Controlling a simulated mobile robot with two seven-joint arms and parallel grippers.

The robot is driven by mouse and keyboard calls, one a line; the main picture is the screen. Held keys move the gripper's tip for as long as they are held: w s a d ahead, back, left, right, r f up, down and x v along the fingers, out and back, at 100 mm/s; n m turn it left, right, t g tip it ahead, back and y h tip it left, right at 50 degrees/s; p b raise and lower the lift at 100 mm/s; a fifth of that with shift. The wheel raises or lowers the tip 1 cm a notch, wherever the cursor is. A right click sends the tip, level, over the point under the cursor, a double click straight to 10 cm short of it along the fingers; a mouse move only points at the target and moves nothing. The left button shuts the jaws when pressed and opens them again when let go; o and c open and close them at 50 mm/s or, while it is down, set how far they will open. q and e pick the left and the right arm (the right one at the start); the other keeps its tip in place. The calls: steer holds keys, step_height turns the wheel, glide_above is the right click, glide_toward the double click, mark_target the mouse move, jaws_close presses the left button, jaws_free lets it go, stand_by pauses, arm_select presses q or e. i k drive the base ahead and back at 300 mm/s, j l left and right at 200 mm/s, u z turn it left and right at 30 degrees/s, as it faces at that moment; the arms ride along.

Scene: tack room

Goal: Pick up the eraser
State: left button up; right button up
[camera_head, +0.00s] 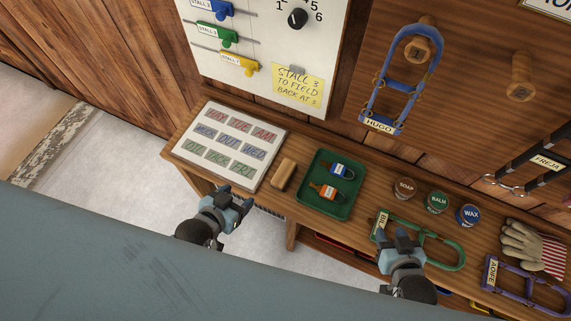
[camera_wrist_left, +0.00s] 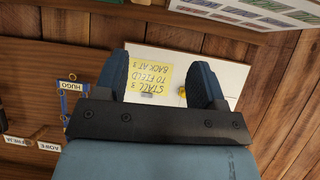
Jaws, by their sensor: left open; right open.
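The eraser (camera_head: 284,174), a small tan and brown block, lies on the wooden bench between the white word board and the green tray in the head view. My left gripper (camera_head: 236,197) is open and empty, in front of the bench edge, to the left of and nearer than the eraser, apart from it. Its open fingers (camera_wrist_left: 158,80) also show in the left wrist view, where I cannot make out the eraser. My right gripper (camera_head: 396,238) is open, further right, in front of or over the green halter; I cannot tell its height.
The word board (camera_head: 230,144) lies left of the eraser and the green tray (camera_head: 326,205) with two clips lies right. Several tins, including balm (camera_head: 437,202), a green halter (camera_head: 440,252), gloves (camera_head: 520,243) and a purple halter (camera_head: 515,285) occupy the bench's right side.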

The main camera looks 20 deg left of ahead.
mark_target(281, 177)
steer(key=j+z, duration=0.3)
steer(key=j, duration=0.3)
steer(key=j+z, duration=0.25)
steer(key=j, duration=0.4)
steer(key=j+z, duration=0.3)
steer(key=j, duration=0.3)
steer(key=k+j+z, duration=0.25)
steer(key=j, duration=0.3)
steer(key=i+j, duration=0.05)
